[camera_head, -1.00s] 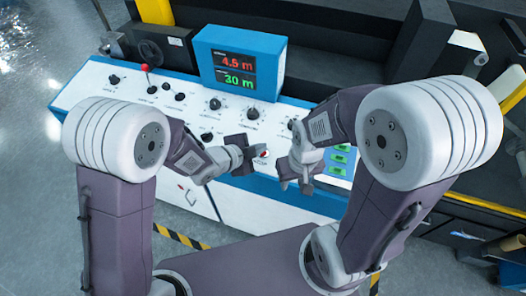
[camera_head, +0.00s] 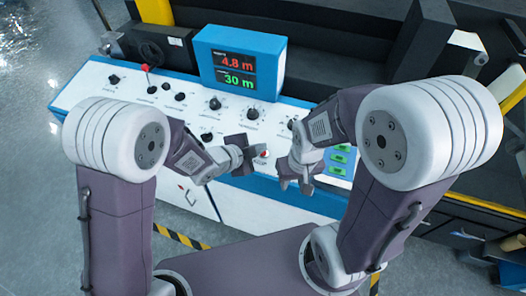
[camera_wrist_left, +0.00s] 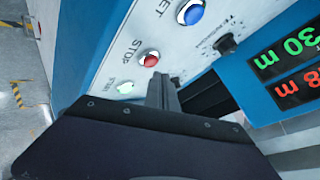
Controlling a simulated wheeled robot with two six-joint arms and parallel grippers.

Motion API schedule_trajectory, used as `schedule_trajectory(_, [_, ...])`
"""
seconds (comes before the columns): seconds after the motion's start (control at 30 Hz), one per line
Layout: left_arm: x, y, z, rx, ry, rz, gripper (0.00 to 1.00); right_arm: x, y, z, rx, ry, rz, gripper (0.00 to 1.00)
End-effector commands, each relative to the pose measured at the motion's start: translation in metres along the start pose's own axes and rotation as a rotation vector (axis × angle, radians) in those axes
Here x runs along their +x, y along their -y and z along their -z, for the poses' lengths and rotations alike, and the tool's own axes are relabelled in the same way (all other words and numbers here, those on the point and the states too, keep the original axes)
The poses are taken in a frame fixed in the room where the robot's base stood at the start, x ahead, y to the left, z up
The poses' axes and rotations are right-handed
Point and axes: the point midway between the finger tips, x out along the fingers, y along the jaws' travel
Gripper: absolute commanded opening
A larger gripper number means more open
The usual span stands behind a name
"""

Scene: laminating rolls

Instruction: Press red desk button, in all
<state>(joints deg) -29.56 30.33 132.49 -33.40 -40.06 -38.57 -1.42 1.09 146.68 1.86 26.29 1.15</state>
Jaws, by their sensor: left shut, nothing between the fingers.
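The red desk button (camera_wrist_left: 149,60), labelled STOP, sits on the white panel between a blue button (camera_wrist_left: 190,12) and a pale green one (camera_wrist_left: 125,87). In the head view the red button (camera_head: 264,154) is a small red spot by the front edge of the desk. My left gripper (camera_head: 257,151) is shut and empty, just left of it. In the left wrist view its fingers (camera_wrist_left: 163,88) are close beside the red button; I cannot tell whether they touch it. My right gripper (camera_head: 296,184) hangs to the right, pointing down; its finger gap is unclear.
A blue display box (camera_head: 240,62) reads 4.8 m in red and 30 m in green. Several black knobs (camera_head: 253,113) and a red-topped lever (camera_head: 146,69) stand on the desk. Green-lit buttons (camera_head: 340,158) lie right of my right gripper.

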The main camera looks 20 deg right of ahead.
Motion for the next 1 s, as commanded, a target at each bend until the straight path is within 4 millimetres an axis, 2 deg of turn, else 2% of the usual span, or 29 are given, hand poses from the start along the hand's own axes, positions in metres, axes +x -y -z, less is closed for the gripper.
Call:
schedule_trajectory(0.27, [0.006,-0.005,-0.005,0.001,0.000,0.000,0.00,0.010,0.000,-0.001,0.000,0.000,0.000,0.36])
schedule_trajectory(1.0, [0.009,-0.007,-0.007,0.000,0.000,0.000,0.00,0.014,0.000,-0.001,0.000,0.000,0.000,0.36])
